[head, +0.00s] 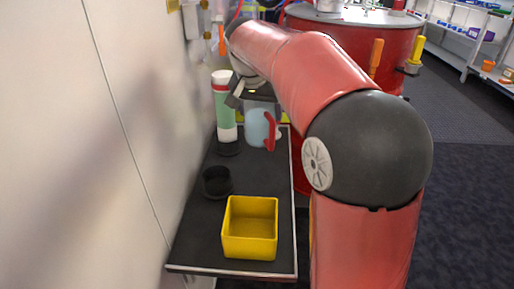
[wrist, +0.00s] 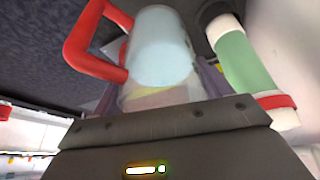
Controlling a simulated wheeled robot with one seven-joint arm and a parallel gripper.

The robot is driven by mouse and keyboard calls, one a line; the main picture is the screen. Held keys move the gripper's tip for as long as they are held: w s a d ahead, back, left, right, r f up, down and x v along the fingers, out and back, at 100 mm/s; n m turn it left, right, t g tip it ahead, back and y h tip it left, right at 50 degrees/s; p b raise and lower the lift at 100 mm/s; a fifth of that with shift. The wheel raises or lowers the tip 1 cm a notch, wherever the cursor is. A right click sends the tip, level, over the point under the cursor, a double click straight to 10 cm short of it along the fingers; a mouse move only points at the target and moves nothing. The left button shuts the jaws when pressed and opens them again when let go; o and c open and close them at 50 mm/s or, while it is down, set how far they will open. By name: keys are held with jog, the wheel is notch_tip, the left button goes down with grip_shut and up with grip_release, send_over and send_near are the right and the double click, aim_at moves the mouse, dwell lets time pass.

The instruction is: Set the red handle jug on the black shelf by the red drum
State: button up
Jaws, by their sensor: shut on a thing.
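The jug (head: 256,128) is pale blue with a red handle (head: 270,131) on its right side in the head view. It is upright over the far part of the black shelf (head: 200,243); I cannot tell whether its base touches the shelf. My gripper (head: 262,104) is shut on the jug from above and partly hides its top. In the wrist view the jug (wrist: 160,50) fills the middle between the fingers, with its red handle at upper left. The red drum (head: 395,45) stands behind the shelf's far end, partly hidden by my arm.
A white and green bottle (head: 226,112) with a red band stands close left of the jug. A black cup (head: 217,182) and a yellow open bin (head: 250,250) stand nearer on the shelf. A wall runs along the shelf's left side.

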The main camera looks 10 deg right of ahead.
aim_at(254, 121)
notch_tip(254, 121, down, 10)
jog(key=shift+f+b, duration=0.25)
jog(key=shift+b, duration=0.15)
jog(key=shift+f, duration=0.15)
jog(key=o, duration=1.3)
jog(key=v, duration=1.2)
jog(key=shift+w+r+p, duration=0.1)
jog(key=shift+r+p, duration=0.1)
jog(key=shift+p, duration=0.15)
